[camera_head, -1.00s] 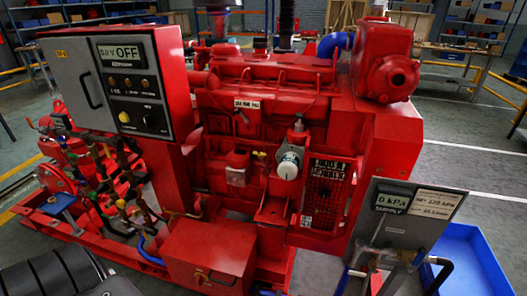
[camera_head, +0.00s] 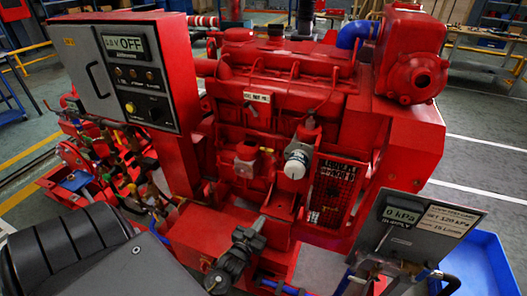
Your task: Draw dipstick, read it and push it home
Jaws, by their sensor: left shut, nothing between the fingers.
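The red diesel engine (camera_head: 285,100) fills the middle of the head view. A small yellow piece (camera_head: 266,150) shows on its side, left of the white round filter (camera_head: 297,161); it may be the dipstick handle, but it is too small to be sure. No drawn dipstick is visible. My left gripper (camera_head: 258,226) is dark and comes in low, in front of the engine and over the red box at its foot. It is shut and empty, apart from the yellow piece and below it. My right gripper is not in view.
A grey control panel (camera_head: 118,75) reading OFF stands at the left of the engine. A grey gauge board (camera_head: 425,225) reading 0 kPa stands at lower right, before a blue tray (camera_head: 484,262). A mesh guard (camera_head: 328,190) sits right of the filter.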

